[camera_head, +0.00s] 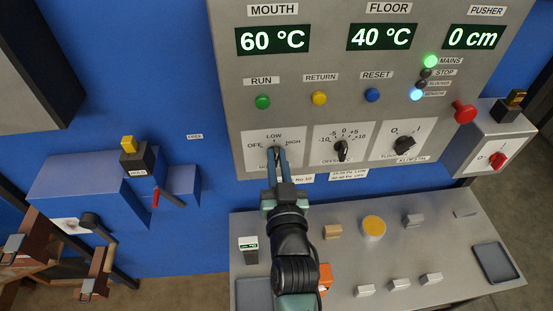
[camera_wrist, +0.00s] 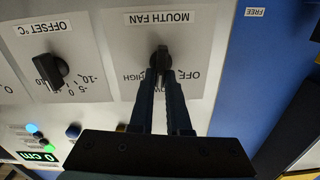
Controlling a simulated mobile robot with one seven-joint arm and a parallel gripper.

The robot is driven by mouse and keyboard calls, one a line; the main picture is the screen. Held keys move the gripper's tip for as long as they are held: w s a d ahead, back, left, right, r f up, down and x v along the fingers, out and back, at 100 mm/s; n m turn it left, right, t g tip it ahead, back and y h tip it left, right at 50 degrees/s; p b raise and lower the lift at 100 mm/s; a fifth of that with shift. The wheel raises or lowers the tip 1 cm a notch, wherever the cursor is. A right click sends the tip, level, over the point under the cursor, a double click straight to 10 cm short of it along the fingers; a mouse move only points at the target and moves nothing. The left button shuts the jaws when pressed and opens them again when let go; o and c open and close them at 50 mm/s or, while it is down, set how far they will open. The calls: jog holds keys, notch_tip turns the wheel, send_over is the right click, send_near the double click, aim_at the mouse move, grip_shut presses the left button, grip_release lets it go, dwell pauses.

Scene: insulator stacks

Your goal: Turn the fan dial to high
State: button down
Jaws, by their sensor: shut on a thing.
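The fan dial (camera_head: 275,151) is a small black knob on a white plate, with OFF at its left, LOW above it and HIGH at its right. In the wrist view, which is upside down, the dial (camera_wrist: 160,55) sits below the MOUTH FAN label (camera_wrist: 159,18). My gripper (camera_head: 279,156) reaches up to the plate, with its two dark fingers shut on the fan dial from either side. The fingertips (camera_wrist: 161,75) hide part of the dial and the lettering, so I cannot tell exactly where its pointer stands.
To the right on the panel are the offset dial (camera_head: 341,149) and another black knob (camera_head: 404,145). The green RUN button (camera_head: 263,102) is above, and the red button (camera_head: 464,112) is at the panel's right. A grey bench (camera_head: 350,265) with small blocks lies below.

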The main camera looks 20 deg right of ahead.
jog(key=m, duration=1)
jog(key=shift+d+f+p, duration=0.15)
jog(key=shift+d+p, duration=0.2)
jog(key=shift+d, duration=0.05)
jog(key=shift+m, duration=0.3)
jog(key=c, duration=0.9)
grip_release()
jog(key=shift+s, duration=0.15)
jog(key=shift+w+d+f, duration=0.1)
jog(key=shift+w+f, duration=0.1)
jog(key=shift+f, duration=0.05)
jog(key=shift+b+v, duration=1.75)
jog(key=shift+v, duration=4.75)
